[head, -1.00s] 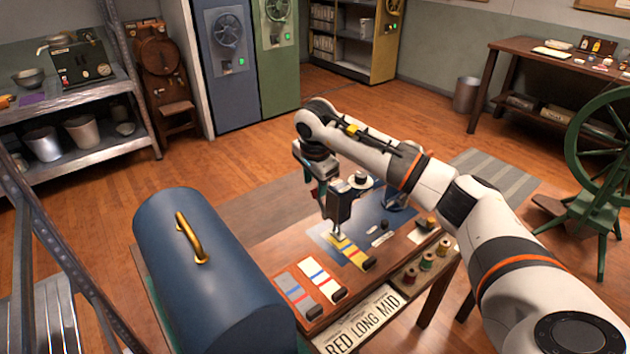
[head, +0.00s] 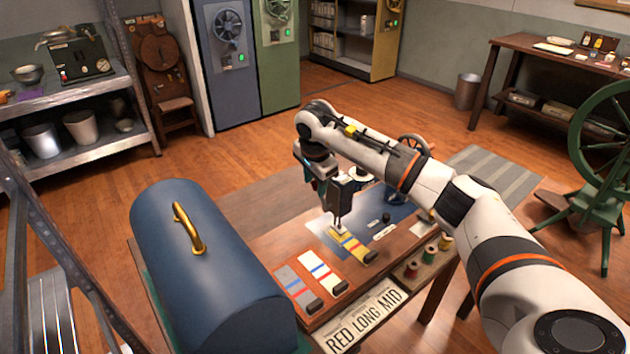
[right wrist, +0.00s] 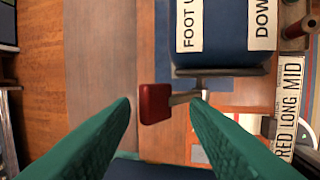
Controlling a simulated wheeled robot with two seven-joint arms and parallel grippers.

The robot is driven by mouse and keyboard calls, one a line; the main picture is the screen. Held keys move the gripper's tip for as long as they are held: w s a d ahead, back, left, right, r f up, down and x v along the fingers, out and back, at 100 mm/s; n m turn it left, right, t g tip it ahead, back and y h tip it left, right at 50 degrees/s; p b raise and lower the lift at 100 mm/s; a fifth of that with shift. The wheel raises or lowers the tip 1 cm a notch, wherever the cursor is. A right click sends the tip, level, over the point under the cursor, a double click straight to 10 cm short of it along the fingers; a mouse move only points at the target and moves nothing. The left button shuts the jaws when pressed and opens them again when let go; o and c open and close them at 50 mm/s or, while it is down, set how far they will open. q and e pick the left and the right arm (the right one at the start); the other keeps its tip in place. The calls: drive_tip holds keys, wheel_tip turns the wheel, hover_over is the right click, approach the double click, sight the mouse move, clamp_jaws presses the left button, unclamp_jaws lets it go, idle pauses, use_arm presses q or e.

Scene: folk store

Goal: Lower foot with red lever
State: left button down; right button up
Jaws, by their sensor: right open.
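The red lever (right wrist: 155,103) shows in the right wrist view as a red block on a short metal shaft. The shaft comes from a dark blue machine body (right wrist: 222,40) with white labels reading "FOOT U…" and "DOW…", cut off by the frame. My right gripper (right wrist: 161,102) is open, its two green fingers on either side of the red knob, with gaps visible; I cannot tell whether the tips reach its depth. In the head view my right gripper (head: 338,222) points down over the worktable, hiding much of the machine and lever. My left gripper is not in view.
On the wooden table (head: 330,315) lie striped cloth samples (head: 320,275) and a "RED LONG MID" card (head: 363,320). Thread spools (head: 430,253) stand at the right edge. A blue domed case (head: 200,270) with a brass handle stands left.

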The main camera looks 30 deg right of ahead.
drive_tip(key=s, duration=0.8)
drive_tip(key=shift+d+f, duration=0.3)
idle(1.2)
drive_tip(key=shift+w+r, duration=0.1)
drive_tip(key=shift+w, duration=0.1)
drive_tip(key=shift+w+r, duration=0.2)
drive_tip(key=shift+w, duration=0.1)
idle(0.4)
drive_tip(key=p+v, duration=0.5)
drive_tip(key=v, duration=0.3)
idle(0.4)
